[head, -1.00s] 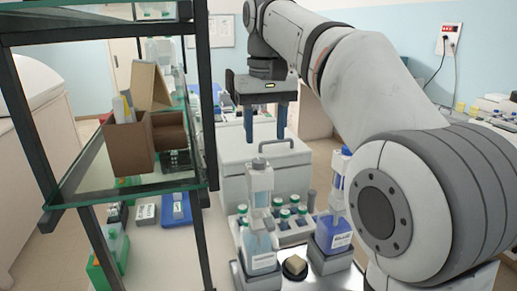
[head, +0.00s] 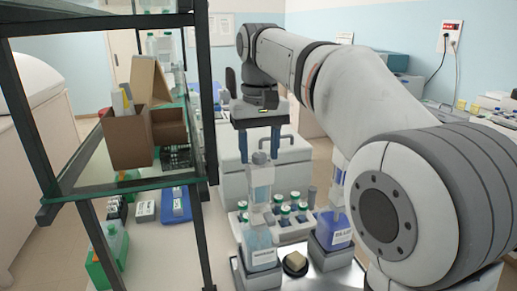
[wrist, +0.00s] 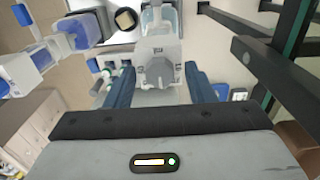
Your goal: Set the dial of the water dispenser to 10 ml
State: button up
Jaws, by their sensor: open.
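Two bottle-top dispensers stand on a metal tray. The left dispenser (head: 260,215) has a pale blue bottle; the right dispenser (head: 335,215) has a darker blue one, partly hidden by my arm. Their labels are too small to read, so I cannot tell which is water. My gripper (head: 259,157) is open, fingers pointing down, just at the grey top of the left dispenser. In the wrist view the left dispenser's head (wrist: 158,62) appears between the open fingertips of my gripper (wrist: 159,70), with no clear contact.
A rack (head: 287,229) of several green-capped bottles stands behind the dispensers. A round black dish (head: 295,270) with a beige block lies between them in front. A dark-framed glass shelf (head: 130,188) with cardboard boxes stands close on the left. A white box (head: 237,175) is behind.

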jog(key=c, duration=0.9)
jog(key=shift+a, duration=0.15)
jog(key=shift+c, duration=0.5)
